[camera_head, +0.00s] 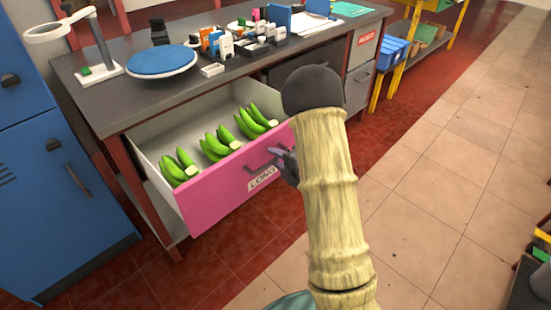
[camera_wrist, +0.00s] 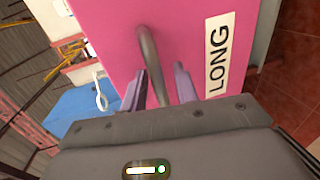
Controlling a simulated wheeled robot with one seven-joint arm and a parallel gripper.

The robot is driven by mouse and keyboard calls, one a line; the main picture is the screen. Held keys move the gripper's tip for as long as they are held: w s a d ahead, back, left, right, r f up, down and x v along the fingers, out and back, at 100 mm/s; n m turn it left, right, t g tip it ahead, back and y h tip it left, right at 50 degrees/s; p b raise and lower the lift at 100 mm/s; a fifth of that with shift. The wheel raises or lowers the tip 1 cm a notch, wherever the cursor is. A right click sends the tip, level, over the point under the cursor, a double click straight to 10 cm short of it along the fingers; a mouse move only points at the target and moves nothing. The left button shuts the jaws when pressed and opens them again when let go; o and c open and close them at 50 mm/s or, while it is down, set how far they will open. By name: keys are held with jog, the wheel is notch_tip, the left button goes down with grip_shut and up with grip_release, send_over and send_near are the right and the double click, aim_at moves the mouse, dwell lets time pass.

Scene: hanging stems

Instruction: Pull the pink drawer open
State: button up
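The pink drawer (camera_head: 230,189) stands pulled out from the bench, its inside showing. Its front carries a grey bar handle (camera_wrist: 150,60) and a white label reading LONG (camera_wrist: 219,52). My gripper (camera_head: 285,163) is at the drawer front, by the handle. In the wrist view my gripper (camera_wrist: 163,82) has its two fingers apart, with the handle bar between them, close to the left finger. A gap shows between the bar and the right finger. The head view partly hides the fingers behind my arm.
Several green banana bunches (camera_head: 220,142) lie in the drawer. The bench top (camera_head: 120,103) holds a blue round plate (camera_head: 162,61), a ring magnifier (camera_head: 62,28) and small boxes. A blue cabinet (camera_head: 60,170) stands left.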

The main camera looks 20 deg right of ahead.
jog(key=shift+s+d, duration=0.1)
jog(key=shift+d, duration=0.05)
jog(key=p+v, duration=0.2)
jog(key=v, duration=1.5)
jog(key=shift+s, duration=0.1)
